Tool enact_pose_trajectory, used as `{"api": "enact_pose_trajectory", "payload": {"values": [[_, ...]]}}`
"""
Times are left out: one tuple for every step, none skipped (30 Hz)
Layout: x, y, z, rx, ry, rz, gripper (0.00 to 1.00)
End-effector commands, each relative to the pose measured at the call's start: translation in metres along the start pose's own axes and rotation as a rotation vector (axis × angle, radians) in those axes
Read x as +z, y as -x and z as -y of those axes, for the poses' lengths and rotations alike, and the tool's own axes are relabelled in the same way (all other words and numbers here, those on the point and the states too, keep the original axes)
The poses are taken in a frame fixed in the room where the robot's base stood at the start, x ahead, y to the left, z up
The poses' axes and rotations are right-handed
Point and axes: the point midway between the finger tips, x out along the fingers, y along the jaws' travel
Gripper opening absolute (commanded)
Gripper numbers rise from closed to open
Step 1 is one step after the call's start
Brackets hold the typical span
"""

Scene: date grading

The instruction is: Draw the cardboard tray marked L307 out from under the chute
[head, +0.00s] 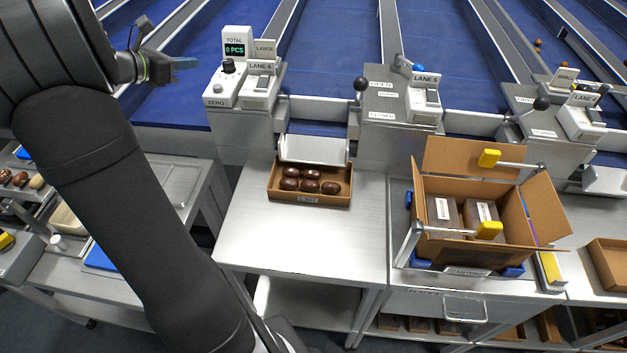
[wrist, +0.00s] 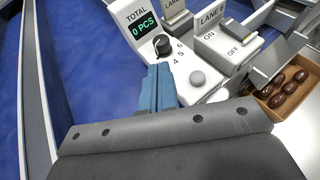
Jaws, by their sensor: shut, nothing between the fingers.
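The cardboard tray (head: 308,199) sits on the steel bench below the chute (head: 314,150), with several dark brown dates in it. A small label is on its front wall; its text is too small to read surely. The chute lip hangs over the tray's back edge. The tray also shows at the right edge of the wrist view (wrist: 293,104), partly cut off. My gripper (head: 186,63) is at the upper left, left of the counter box and well away from the tray. In the wrist view its blue fingers (wrist: 158,88) are together and empty, in front of the counter box.
The counter box (head: 234,70) reads 0 PCS, beside the LANE 6 switch box (head: 261,85). An open carton (head: 447,165) with yellow-tipped clamps stands on the bench to the right. Bare steel bench (head: 300,245) lies in front of the tray.

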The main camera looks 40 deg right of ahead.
Motion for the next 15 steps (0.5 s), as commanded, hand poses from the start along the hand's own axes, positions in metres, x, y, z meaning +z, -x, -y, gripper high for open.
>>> {"api": "enact_pose_trajectory", "payload": {"values": [[0.0, 0.0, 0.0, 0.0, 0.0, 0.0, 0.0], [0.0, 0.0, 0.0, 0.0, 0.0, 0.0, 0.02], [0.0, 0.0, 0.0, -0.001, -0.001, -0.001, 0.1], [0.0, -0.001, 0.002, -0.003, -0.003, -0.003, 0.14], [0.0, -0.002, 0.004, -0.008, -0.008, -0.006, 0.14], [0.001, -0.004, 0.008, -0.018, -0.019, -0.015, 0.14], [0.001, -0.006, 0.013, -0.031, -0.032, -0.025, 0.14], [0.001, -0.009, 0.02, -0.047, -0.048, -0.039, 0.14], [0.001, -0.014, 0.032, -0.075, -0.077, -0.062, 0.14], [0.0, -0.018, 0.042, -0.099, -0.103, -0.083, 0.14], [0.0, -0.022, 0.054, -0.126, -0.133, -0.106, 0.14], [-0.002, -0.028, 0.071, -0.167, -0.174, -0.142, 0.14], [-0.005, -0.031, 0.084, -0.199, -0.208, -0.171, 0.14], [-0.007, -0.035, 0.098, -0.233, -0.243, -0.199, 0.14], [-0.012, -0.038, 0.115, -0.279, -0.284, -0.24, 0.14]]}}
